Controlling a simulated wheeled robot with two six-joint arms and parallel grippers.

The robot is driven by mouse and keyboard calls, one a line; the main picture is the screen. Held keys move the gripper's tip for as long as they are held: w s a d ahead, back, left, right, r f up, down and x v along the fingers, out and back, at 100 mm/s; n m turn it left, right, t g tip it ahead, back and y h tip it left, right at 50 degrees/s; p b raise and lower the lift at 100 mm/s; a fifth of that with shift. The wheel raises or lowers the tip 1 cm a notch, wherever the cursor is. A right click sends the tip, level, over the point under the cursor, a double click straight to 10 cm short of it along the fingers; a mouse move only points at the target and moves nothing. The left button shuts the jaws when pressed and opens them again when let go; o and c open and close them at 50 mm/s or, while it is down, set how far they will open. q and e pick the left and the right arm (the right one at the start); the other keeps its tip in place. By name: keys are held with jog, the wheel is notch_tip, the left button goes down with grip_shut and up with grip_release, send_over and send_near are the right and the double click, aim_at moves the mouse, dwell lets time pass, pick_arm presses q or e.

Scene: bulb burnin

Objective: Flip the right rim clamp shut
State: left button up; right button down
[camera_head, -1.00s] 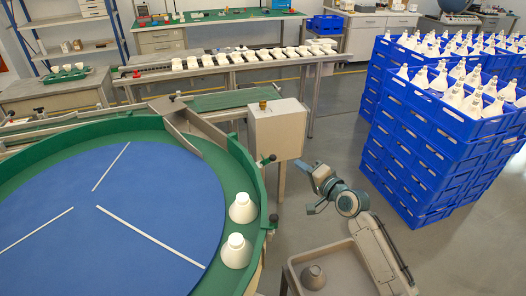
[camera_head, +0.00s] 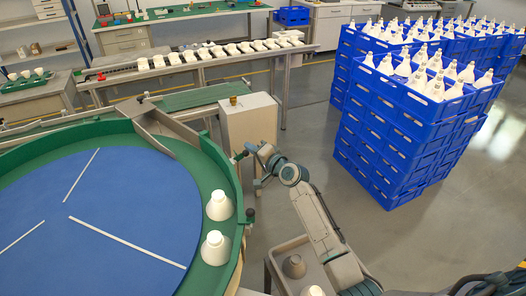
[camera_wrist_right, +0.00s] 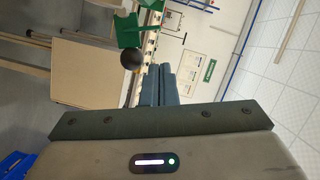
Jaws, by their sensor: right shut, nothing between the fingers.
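Two rim clamps with dark knobs sit on the outer edge of the green-rimmed turntable (camera_head: 199,165) in the head view. The nearer clamp (camera_head: 250,215) stands beside the white bulbs. The farther clamp (camera_head: 237,158) is by the beige box and partly hidden by my right gripper (camera_head: 250,149), which is right at it. In the right wrist view, a green clamp part (camera_wrist_right: 128,30) with a dark round knob (camera_wrist_right: 131,59) lies just ahead and left of the right gripper's fingertips (camera_wrist_right: 160,68). The fingers are together and empty; contact with the clamp cannot be told. My left gripper is out of view.
Two white bulbs (camera_head: 219,205) stand on the green rim. A beige box (camera_head: 250,120) stands just behind the farther clamp. Stacked blue crates (camera_head: 385,150) of bulbs stand to the right.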

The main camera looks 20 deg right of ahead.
jog(key=shift+s+a+f, duration=0.15)
jog(key=shift+a, duration=0.35)
jog(key=shift+s+a+f, duration=0.1)
jog(key=shift+a+f, duration=0.05)
jog(key=shift+a, duration=0.6)
jog(key=shift+f, duration=0.2)
jog(key=shift+p, duration=0.3)
